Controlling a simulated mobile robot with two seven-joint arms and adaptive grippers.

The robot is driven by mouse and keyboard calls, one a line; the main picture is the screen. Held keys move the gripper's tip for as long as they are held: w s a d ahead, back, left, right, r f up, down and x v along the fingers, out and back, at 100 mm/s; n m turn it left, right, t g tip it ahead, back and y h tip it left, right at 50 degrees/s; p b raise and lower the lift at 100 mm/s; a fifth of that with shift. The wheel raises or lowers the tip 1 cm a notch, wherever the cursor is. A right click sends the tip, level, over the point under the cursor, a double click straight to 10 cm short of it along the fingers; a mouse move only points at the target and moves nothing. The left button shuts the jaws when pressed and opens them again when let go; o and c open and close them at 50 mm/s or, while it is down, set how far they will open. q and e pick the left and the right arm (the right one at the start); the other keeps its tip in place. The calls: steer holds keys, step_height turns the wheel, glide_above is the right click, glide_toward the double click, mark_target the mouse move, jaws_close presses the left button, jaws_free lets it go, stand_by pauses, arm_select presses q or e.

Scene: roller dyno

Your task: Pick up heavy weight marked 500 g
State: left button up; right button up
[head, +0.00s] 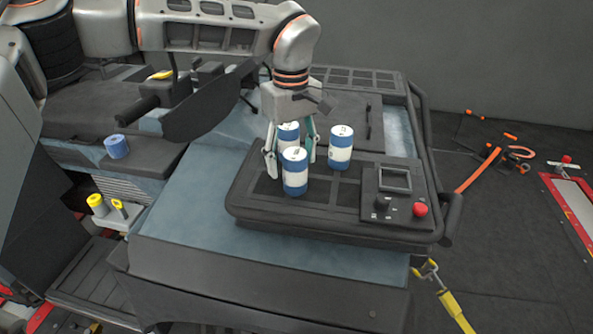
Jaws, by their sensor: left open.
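Three white cylinders with blue bands stand upright on a black slotted tray (330,222). One is the front weight (295,176), one is the right weight (341,150), and one is the back weight (288,138), partly hidden by my gripper and the front weight. Their markings are too small to read, so I cannot tell which is 500 g. My left gripper (290,158) points down with its fingers open, one left of the front weight and one right of the back weight. I cannot tell whether they touch either. My right gripper is out of view.
The tray's right side has a control panel with a small screen (395,178) and a red button (420,209). A blue roll (117,146) sits on the ledge at left. A yellow strap (455,310) hangs at the front right. Orange tools lie on the floor at right.

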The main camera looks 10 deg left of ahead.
mark_target(295, 174)
arm_select(q)
steer(key=f, duration=0.3)
steer(key=shift+s+d+f, duration=0.1)
steer(key=shift+d+f, duration=0.25)
steer(key=shift+d, duration=0.05)
steer(key=shift+f, duration=0.55)
steer(key=c, duration=1.6)
steer(key=shift+r, duration=0.1)
jaws_close()
